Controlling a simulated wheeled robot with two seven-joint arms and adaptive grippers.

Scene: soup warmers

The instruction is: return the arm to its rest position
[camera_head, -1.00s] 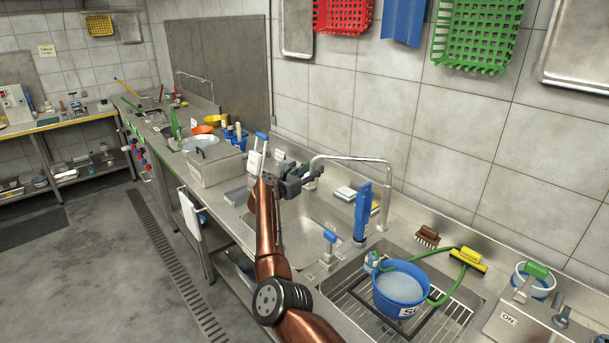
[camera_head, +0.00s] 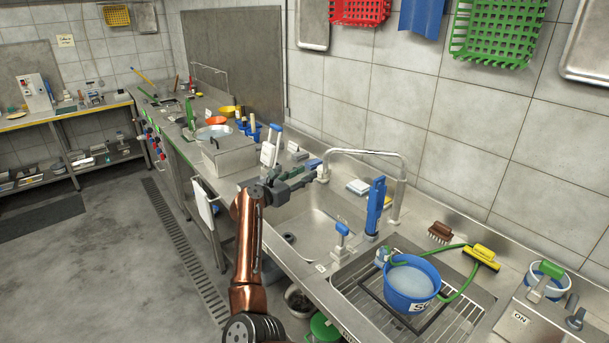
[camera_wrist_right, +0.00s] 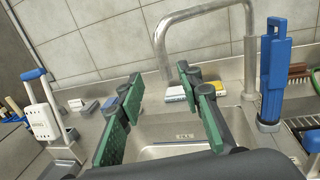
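My right arm (camera_head: 248,245), copper-coloured, rises from the bottom of the head view along the front edge of the steel sink counter. Its dark right gripper (camera_head: 302,178) is above the sink basin (camera_head: 305,222), pointing towards the back wall. In the right wrist view the gripper (camera_wrist_right: 157,84) has its two green-padded fingers spread well apart with nothing between them. The faucet (camera_wrist_right: 210,15) and a small box (camera_wrist_right: 176,95) show beyond the fingers. My left gripper is in none of the views.
A tall blue-handled tool (camera_head: 376,207) stands at the sink's right. A blue bucket (camera_head: 410,285) sits on the drain grid (camera_head: 455,312). A steel box (camera_head: 230,155) is on the counter to the left. The floor (camera_head: 105,255) at left is open.

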